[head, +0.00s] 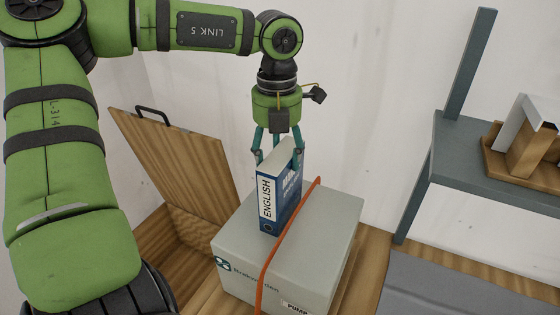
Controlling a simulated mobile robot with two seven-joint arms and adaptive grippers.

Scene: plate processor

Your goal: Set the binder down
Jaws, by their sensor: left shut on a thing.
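A blue binder (289,203) with a white spine label reading "ENGLISH" stands upright at the top of a light grey box (325,235). My left gripper (278,157) points down and is shut on the binder's upper part. The binder's lower edge appears at the box's top face, beside an orange strap; I cannot tell whether it bears on the box. My right gripper is not in view.
An orange strap (283,240) runs over the grey box. A wooden bin with a raised lid (175,150) stands to the left. A grey shelf (485,160) at the right holds a wooden tray with items. A white wall is behind.

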